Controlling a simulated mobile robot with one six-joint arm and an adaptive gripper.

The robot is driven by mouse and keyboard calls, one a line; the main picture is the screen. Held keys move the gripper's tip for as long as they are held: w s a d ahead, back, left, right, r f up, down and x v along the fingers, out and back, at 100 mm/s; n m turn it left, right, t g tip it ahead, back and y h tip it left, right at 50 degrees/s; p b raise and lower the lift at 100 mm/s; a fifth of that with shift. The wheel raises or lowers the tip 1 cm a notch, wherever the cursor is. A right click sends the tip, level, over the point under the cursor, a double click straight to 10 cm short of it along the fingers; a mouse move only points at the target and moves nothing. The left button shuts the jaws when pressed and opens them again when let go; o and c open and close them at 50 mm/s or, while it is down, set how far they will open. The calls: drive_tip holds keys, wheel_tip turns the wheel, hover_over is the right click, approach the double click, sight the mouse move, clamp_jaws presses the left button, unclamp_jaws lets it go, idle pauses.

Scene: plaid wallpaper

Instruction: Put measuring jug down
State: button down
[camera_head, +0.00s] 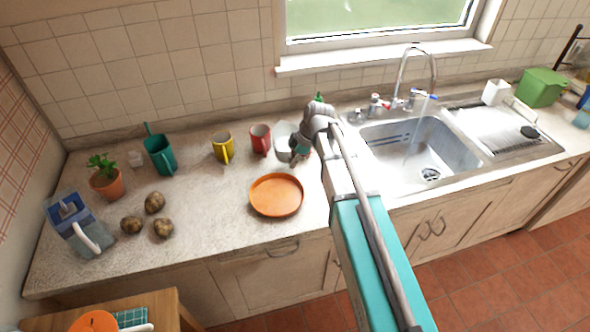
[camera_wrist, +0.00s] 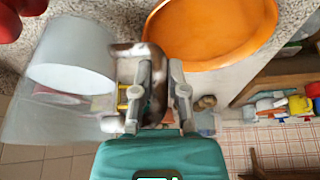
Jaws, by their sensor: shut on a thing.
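The measuring jug (camera_head: 284,141) is a pale, see-through jug at the back of the worktop, just left of my gripper (camera_head: 299,150). In the wrist view the jug (camera_wrist: 72,60) is at the left, with its pale round end towards the camera. My gripper (camera_wrist: 152,95) is shut on the jug at its side, seemingly by the handle, which the fingers largely hide. I cannot tell whether the jug's base touches the worktop.
An orange plate (camera_head: 277,195) lies in front of the jug. A red mug (camera_head: 260,139) and a yellow mug (camera_head: 222,147) stand to its left. The sink (camera_head: 415,150) with running water is to the right. Clear worktop (camera_head: 205,200) lies left of the plate.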

drive_tip(key=shift+w+a+f+b, duration=0.15)
drive_tip(key=shift+w+f+b, duration=0.35)
drive_tip(key=shift+f+b, duration=0.2)
drive_tip(key=shift+s+f+b, duration=0.1)
drive_tip(key=shift+f+b, duration=1.2)
drive_tip(key=shift+f, duration=0.05)
drive_tip(key=shift+f, duration=0.1)
drive_tip(key=c, duration=0.7)
unclamp_jaws()
drive_tip(key=shift+o, duration=0.2)
drive_tip(key=p+v, duration=1.1)
drive_tip(key=v, duration=0.1)
